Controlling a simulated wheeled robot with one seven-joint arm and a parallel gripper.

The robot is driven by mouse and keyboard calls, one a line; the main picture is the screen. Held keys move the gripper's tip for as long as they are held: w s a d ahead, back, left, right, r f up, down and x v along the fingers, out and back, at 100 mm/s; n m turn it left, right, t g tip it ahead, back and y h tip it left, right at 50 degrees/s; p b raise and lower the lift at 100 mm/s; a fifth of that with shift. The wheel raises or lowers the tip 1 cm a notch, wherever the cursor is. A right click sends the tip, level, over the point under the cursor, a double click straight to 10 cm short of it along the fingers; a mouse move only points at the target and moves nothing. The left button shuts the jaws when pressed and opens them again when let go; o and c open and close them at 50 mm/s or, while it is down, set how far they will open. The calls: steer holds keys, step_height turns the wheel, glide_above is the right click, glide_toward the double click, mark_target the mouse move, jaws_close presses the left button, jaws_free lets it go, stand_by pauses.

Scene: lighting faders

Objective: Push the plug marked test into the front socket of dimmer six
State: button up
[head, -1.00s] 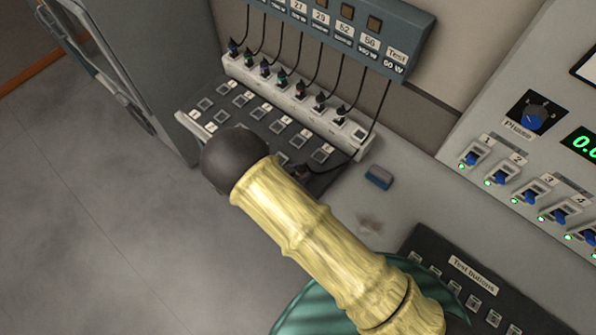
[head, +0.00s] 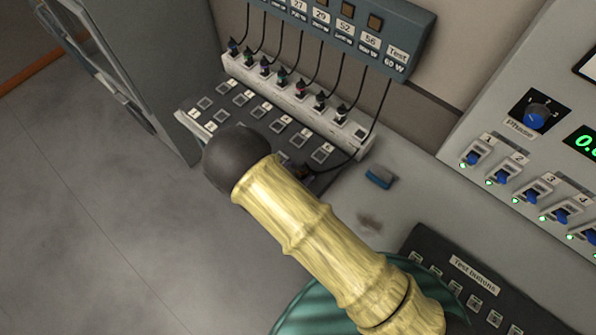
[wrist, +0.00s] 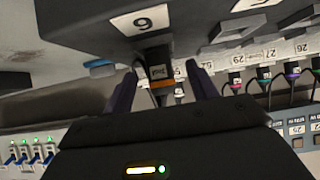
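The plug marked Test (wrist: 158,72), dark with an orange band, is between my gripper's fingers in the wrist view. Its upper end meets the lower edge of the grey block labelled 6 (wrist: 108,12), which appears upside down. How deep the plug sits in a socket cannot be told. My gripper (wrist: 161,82) has its two dark fingers spread, with a visible gap on each side of the plug. A black cable trails from the plug. In the head view, my arm hides the gripper, and the cable (head: 374,125) runs down from the Test unit (head: 397,54).
A white strip (head: 290,98) with several plugged leads runs along the wall; its end socket (head: 360,133) is empty. A blue block (head: 380,177) lies on the grey counter. The test-button panel (head: 470,285) and fader console (head: 480,180) stand to the right.

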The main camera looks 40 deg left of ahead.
steer(key=shift+r, duration=0.15)
steer(key=b+v, duration=0.4)
steer(key=v, duration=1.3)
steer(key=shift+s, duration=0.2)
steer(key=shift+d, duration=0.15)
